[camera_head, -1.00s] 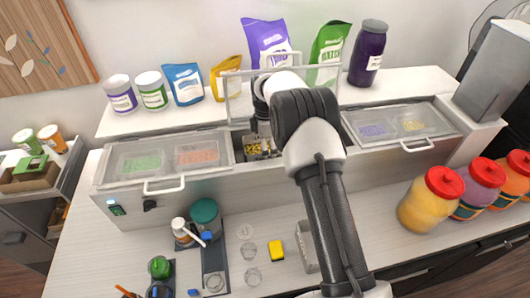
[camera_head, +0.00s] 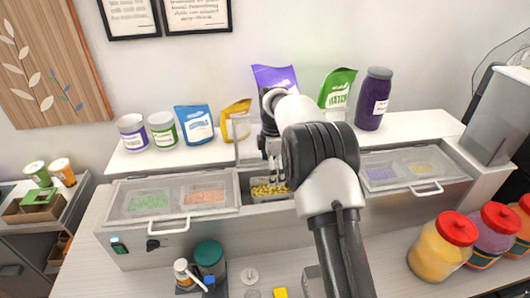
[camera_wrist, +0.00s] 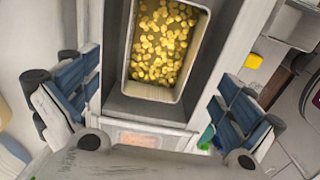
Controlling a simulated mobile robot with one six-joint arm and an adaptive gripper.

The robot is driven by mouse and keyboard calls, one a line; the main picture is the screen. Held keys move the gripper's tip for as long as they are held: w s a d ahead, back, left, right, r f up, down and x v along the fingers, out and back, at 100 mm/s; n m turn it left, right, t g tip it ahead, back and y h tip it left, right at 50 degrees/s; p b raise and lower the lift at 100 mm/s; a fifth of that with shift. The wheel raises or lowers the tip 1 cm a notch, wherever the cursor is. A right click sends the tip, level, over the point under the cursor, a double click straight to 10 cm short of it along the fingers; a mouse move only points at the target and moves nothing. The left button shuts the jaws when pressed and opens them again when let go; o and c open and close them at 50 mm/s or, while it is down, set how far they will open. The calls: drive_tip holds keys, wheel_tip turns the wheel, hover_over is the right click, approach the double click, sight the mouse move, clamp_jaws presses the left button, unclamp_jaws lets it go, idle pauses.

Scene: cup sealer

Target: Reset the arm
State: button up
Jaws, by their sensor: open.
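My arm reaches from the lower right over the counter to the middle of the long metal topping unit. My gripper (camera_head: 274,172) hangs over the open middle bin, partly hidden by my wrist. In the wrist view my gripper (camera_wrist: 155,92) shows as two blue-and-grey fingers spread wide apart, with nothing between them. The bin of yellow pieces (camera_wrist: 160,45) lies below and beyond the fingers. The yellow pieces also show in the head view (camera_head: 268,190).
Closed clear lids with handles cover the left bins (camera_head: 170,203) and right bins (camera_head: 415,174). Bags, cans and a dark jar (camera_head: 371,100) line the shelf behind. Red-lidded jars (camera_head: 440,248) stand at right. A teal-lidded container (camera_head: 209,255) stands in front.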

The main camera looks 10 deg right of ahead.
drive_tip(key=s+r+m+t+b, duration=0.1)
drive_tip(key=s+r+m+b, duration=0.35)
drive_tip(key=s, duration=0.45)
drive_tip(key=s+r+m+t+b, duration=0.1)
drive_tip(key=s+r+m+b, duration=0.4)
drive_tip(key=s, duration=0.4)
drive_tip(key=s+f+m+t+b, duration=0.1)
drive_tip(key=s+f+m+b, duration=0.3)
drive_tip(key=s, duration=0.8)
drive_tip(key=s+f+m+t+b, duration=0.1)
drive_tip(key=s+f+m+b, duration=0.3)
drive_tip(key=s+f, duration=0.5)
drive_tip(key=s+b, duration=0.2)
drive_tip(key=s, duration=0.1)
drive_tip(key=shift+t, duration=0.3)
drive_tip(key=shift+f+m, duration=0.1)
drive_tip(key=shift+m, duration=0.15)
